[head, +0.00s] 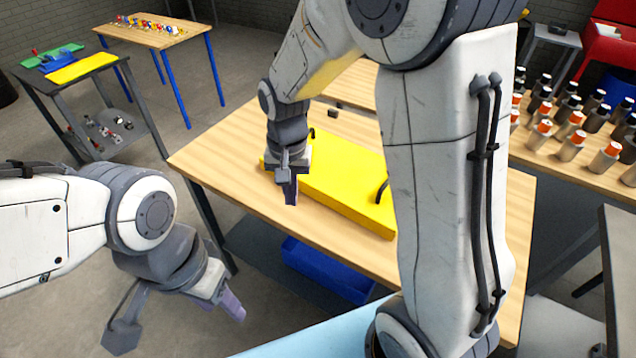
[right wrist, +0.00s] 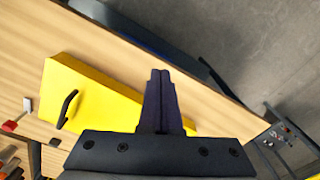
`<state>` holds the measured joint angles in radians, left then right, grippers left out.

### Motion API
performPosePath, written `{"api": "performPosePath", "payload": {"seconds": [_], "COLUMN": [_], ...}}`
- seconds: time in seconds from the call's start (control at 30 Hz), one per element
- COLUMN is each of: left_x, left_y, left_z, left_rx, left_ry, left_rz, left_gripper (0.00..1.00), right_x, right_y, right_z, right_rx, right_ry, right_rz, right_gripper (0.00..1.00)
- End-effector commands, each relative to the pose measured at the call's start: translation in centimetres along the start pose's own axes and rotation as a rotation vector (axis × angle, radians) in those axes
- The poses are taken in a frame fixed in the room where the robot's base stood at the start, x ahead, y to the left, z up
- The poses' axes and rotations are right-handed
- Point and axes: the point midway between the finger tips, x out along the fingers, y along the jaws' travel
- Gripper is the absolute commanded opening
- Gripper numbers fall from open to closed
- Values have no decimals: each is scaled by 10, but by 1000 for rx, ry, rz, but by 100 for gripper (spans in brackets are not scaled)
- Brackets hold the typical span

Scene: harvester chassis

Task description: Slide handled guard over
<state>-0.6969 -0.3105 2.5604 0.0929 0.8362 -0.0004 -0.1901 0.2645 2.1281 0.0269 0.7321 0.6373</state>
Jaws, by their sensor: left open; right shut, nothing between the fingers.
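The yellow guard (head: 345,185) is a long flat block lying on the wooden table in the head view. A black handle (head: 381,190) stands near its right end, and a second black handle (head: 311,133) shows near its left end. My right arm hides part of it. My right gripper (head: 290,197) points down at the guard's left end, shut and empty; I cannot tell if it touches. In the right wrist view, the shut fingers (right wrist: 161,76) lie over the guard (right wrist: 100,90), with one handle (right wrist: 67,109) to their left. My left gripper (head: 232,306) is open, off the table, over the floor.
The wooden table (head: 225,150) has bare room left of and in front of the guard. A small dark block (head: 333,113) lies behind it. A blue bin (head: 325,270) sits below the table. Several orange-and-black-capped bottles (head: 603,160) stand at the right.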

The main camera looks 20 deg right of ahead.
Motion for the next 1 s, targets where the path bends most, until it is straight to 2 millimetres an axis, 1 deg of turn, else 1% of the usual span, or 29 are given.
{"api": "performPosePath", "payload": {"seconds": [0.03,0.1,0.2,0.23,0.33,0.47,0.57,0.8,0.87,0.9,1.0], "left_x": [-2,-3,-4,-4,-4,-7,-10,-18,-20,-25,-31], "left_y": [0,0,0,0,0,0,1,1,2,2,2], "left_z": [0,0,0,0,0,0,-1,-1,-1,-2,-2], "left_rx": [0,0,0,0,0,0,0,0,0,0,0], "left_ry": [0,0,0,0,0,0,0,0,0,0,0], "left_rz": [0,0,0,0,0,0,0,0,0,0,0], "left_gripper": [50,50,50,50,50,50,50,50,50,50,50], "right_x": [12,26,39,42,50,65,84,136,148,144,144], "right_y": [10,21,34,36,40,40,40,41,41,44,51], "right_z": [-27,-53,-77,-81,-89,-88,-87,-86,-86,-95,-108], "right_rx": [125,261,389,412,454,457,455,452,452,455,454], "right_ry": [-4,-2,1,1,2,0,-2,-2,-1,4,3], "right_rz": [10,17,23,24,26,28,29,29,28,24,25], "right_gripper": [0,0,0,0,0,0,0,0,0,0,0]}}
